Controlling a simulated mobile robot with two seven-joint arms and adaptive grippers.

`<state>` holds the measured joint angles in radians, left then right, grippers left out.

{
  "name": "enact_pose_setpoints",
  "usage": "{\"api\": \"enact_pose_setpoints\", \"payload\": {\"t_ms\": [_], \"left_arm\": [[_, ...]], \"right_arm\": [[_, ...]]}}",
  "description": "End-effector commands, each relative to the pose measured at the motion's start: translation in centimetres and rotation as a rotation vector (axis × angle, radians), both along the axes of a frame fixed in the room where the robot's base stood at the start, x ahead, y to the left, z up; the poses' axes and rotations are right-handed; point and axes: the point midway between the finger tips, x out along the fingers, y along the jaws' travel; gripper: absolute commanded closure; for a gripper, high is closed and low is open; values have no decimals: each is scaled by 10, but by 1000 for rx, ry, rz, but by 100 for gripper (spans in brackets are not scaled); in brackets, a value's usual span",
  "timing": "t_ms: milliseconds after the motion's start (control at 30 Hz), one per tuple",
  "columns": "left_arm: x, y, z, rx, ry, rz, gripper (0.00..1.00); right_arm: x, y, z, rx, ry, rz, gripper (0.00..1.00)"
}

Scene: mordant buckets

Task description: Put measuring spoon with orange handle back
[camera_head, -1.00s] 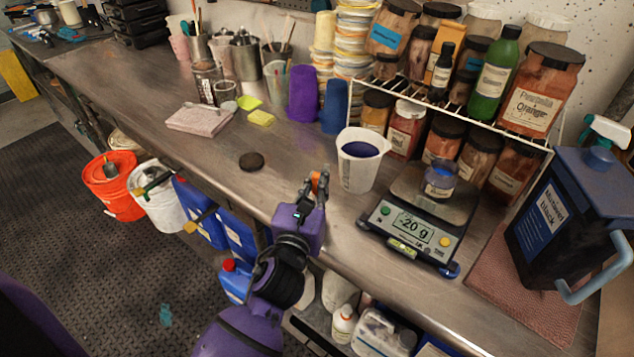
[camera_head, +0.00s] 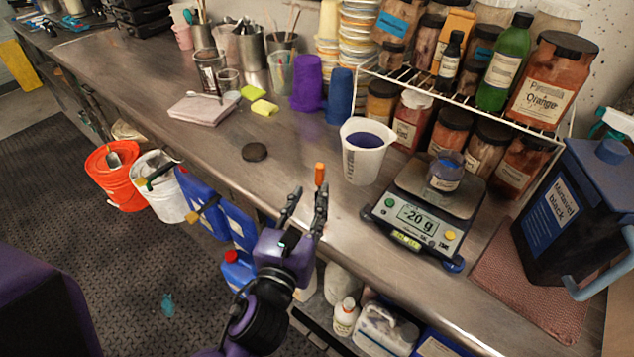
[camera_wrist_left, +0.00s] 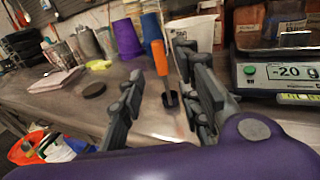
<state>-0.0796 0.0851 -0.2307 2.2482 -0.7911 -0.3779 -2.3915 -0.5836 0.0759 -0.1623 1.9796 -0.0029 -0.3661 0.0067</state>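The measuring spoon's orange handle (camera_head: 320,173) shows just past my left gripper's fingertips in the head view. In the left wrist view the spoon (camera_wrist_left: 160,60) looks upright, orange handle on top and a dark bowl (camera_wrist_left: 170,99) low down near the bench top. I cannot tell whether the bowl touches the bench. My left gripper (camera_head: 307,190) is open over the bench's front edge. In the left wrist view its fingers (camera_wrist_left: 158,72) stand apart, with the spoon showing in the gap, closer to the right finger. My right gripper is not in view.
A white beaker of blue liquid (camera_head: 351,169) stands behind the spoon. The scale (camera_head: 377,214), reading -20 g, carries a small jar (camera_head: 445,180). A black disc (camera_head: 254,152) lies on the bench left of the gripper. Jars fill a wire rack (camera_head: 470,107) behind. The bench between disc and beaker is clear.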

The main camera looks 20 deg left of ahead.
Motion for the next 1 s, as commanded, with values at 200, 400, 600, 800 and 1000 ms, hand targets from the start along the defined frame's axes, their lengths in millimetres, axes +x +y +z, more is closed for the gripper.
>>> {"api": "enact_pose_setpoints", "payload": {"t_ms": [200, 400, 600, 800, 1000], "left_arm": [[-32, -1, -1, 0, 2, 0, 69], [-39, -2, 1, -2, -1, -1, 69], [-42, 0, -14, -98, 29, 3, 69], [-71, 12, -94, -692, 182, 84, 69], [-128, 27, -190, -1491, 303, 358, 69]], "right_arm": [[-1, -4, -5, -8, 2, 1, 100], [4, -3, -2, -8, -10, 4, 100], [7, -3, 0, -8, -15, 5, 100], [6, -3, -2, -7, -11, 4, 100], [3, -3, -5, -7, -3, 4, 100]]}}
